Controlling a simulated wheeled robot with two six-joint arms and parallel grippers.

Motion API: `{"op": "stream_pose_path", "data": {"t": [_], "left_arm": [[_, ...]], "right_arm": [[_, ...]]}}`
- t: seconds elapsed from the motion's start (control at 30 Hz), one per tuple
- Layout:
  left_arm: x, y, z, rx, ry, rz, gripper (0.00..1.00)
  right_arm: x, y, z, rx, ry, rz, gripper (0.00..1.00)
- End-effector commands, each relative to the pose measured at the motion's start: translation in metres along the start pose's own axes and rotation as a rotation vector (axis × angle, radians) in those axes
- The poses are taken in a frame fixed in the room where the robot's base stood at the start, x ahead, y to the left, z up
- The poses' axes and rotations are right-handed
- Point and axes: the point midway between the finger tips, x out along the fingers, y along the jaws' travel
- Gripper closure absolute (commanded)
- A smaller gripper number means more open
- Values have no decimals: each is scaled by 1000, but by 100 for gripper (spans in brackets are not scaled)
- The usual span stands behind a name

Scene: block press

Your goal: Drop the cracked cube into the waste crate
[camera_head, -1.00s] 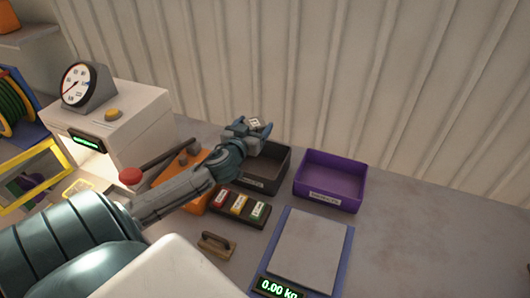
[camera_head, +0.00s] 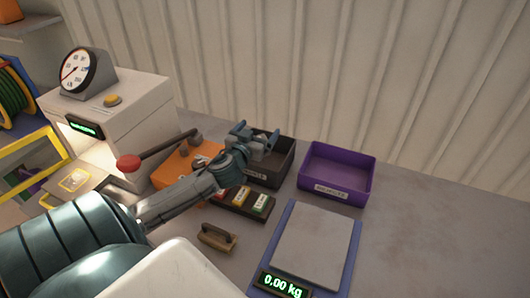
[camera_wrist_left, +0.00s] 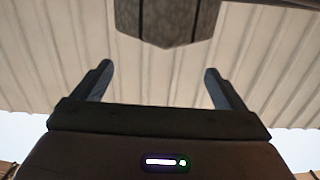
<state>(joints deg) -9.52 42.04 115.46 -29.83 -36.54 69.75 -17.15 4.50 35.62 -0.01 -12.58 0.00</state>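My left gripper (camera_head: 256,138) is over the dark grey crate (camera_head: 288,160) on the bench. Its fingers are spread with nothing visible between them. The left wrist view also shows the fingers (camera_wrist_left: 160,85) wide apart. A grey speckled angular shape (camera_wrist_left: 168,22) hangs in at the top of that view, beyond the fingers; I cannot tell what it is. The cracked cube is not identifiable in the head view; my gripper and the crate walls hide much of the crate's inside. The crate's label is too small to read surely. My right gripper is not in view.
A purple crate (camera_head: 338,183) stands right of the dark one. In front are a scale (camera_head: 315,245) reading 0.00 kg, a block of coloured buttons (camera_head: 245,201) and a wooden-handled tool (camera_head: 217,237). A press with a red-knobbed lever (camera_head: 130,162) is left. The bench's right side is clear.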

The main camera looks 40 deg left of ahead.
Motion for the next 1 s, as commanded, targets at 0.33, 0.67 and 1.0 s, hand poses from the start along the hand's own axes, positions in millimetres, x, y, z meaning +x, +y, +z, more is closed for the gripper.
{"op": "stream_pose_path", "data": {"t": [0.33, 0.67, 1.0], "left_arm": [[-4, 0, 2, 1, -2, 0, 0], [-54, 0, 3, 6, -3, 3, 0], [-100, 0, 1, 3, -2, 2, 0]], "right_arm": [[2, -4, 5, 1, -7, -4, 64], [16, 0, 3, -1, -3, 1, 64], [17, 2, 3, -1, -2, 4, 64]]}}
